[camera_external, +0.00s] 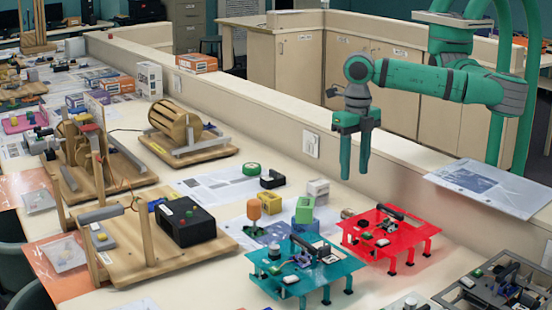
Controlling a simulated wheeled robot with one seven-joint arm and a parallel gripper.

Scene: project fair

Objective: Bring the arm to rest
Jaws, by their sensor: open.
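My gripper (354,172) hangs from the green arm (432,82), its two green fingers pointing down and apart, with nothing between them. It is above the low wall behind the table, left of the arm's elbow. The arm reaches in from the upper right, roughly level, and bends down at the wrist. The red platform (366,242) and the teal platform (283,281) stand on the table below and in front of the gripper, apart from it.
Wooden drum models (181,129) on boards fill the table's left side. A black box (184,222) sits on another board. Small blocks (304,209) stand near the platforms. A beige ledge (290,110) runs behind the table. A printed sheet (490,186) lies at right.

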